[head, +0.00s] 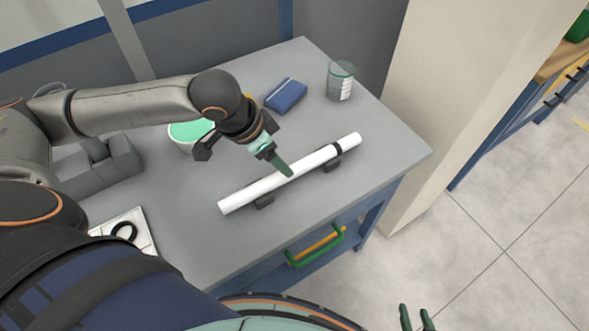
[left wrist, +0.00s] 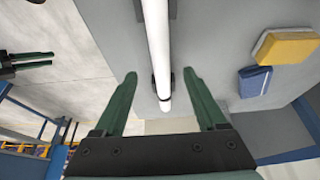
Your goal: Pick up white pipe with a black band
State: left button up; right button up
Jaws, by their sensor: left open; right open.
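The white pipe (head: 252,191) lies across two small dark supports on the grey table, with a black band (head: 336,149) near its far right end. My left gripper (head: 284,167) is over the middle of the pipe, and its fingers partly cover it. In the left wrist view the pipe (left wrist: 157,35) runs up between the open, empty fingers of my left gripper (left wrist: 162,82). Whether the fingers touch the pipe is unclear. My right gripper (head: 418,318) is open and empty at the bottom edge, off the table. It also shows in the left wrist view (left wrist: 45,61).
A blue block (head: 285,95) and a clear beaker (head: 341,82) stand behind the pipe. A green-topped bowl (head: 190,133) and a grey block (head: 97,162) are at left. A yellow block (left wrist: 287,48) shows in the wrist view. The table (head: 390,158) is bare right of the pipe.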

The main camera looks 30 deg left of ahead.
aim_at(295, 171)
pick_arm(q)
jog(key=b+x, duration=0.1)
jog(key=x, duration=0.6)
jog(key=shift+w+f, duration=0.1)
jog(key=shift+f, duration=0.05)
jog(key=shift+c, duration=0.4)
grip_shut()
